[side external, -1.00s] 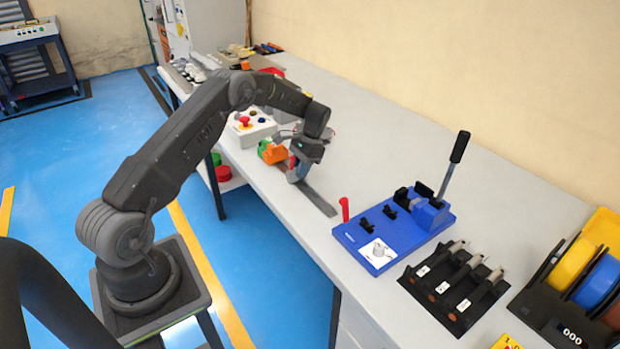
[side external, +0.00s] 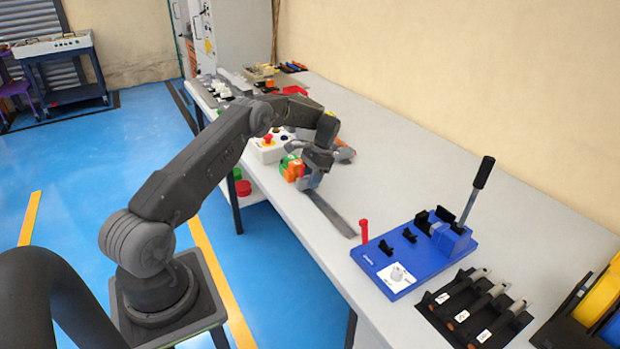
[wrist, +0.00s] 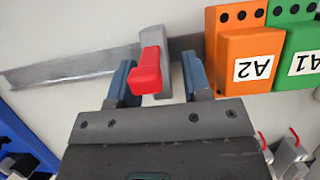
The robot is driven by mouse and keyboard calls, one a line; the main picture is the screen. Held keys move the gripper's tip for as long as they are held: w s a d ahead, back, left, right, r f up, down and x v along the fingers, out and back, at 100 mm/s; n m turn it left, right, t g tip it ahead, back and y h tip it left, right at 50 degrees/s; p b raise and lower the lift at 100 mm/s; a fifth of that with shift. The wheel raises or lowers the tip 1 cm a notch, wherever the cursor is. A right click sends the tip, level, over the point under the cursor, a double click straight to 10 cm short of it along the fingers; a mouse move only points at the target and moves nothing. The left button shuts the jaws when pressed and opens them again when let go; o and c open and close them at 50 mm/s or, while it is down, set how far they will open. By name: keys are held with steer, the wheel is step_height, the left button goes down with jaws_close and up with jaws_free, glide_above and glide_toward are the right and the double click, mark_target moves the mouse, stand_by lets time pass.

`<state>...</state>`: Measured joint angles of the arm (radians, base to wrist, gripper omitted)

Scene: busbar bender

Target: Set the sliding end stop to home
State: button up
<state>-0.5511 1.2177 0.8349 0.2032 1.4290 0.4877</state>
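In the wrist view, the sliding end stop is a grey block (wrist: 153,40) with a red lever (wrist: 147,72), standing on a flat grey metal rail (wrist: 75,68). My gripper (wrist: 158,80) is open, with one blue finger on each side of the stop. I cannot tell whether either finger touches it. An orange block marked A2 (wrist: 245,55) and a green block marked A1 (wrist: 298,50) sit at the rail's right. In the side view, my gripper (side external: 312,183) is low over the rail (side external: 332,215) and hides the stop.
A blue bender base (side external: 415,255) with a long lever and a red upright peg (side external: 364,231) stand beyond the rail's near end. A black tool holder (side external: 470,310) lies further right. A control box (side external: 265,150) is behind the gripper. The table's middle is clear.

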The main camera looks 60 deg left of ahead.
steer(key=v, duration=0.7)
steer(key=shift+r, duration=0.25)
steer(key=shift+w, duration=0.15)
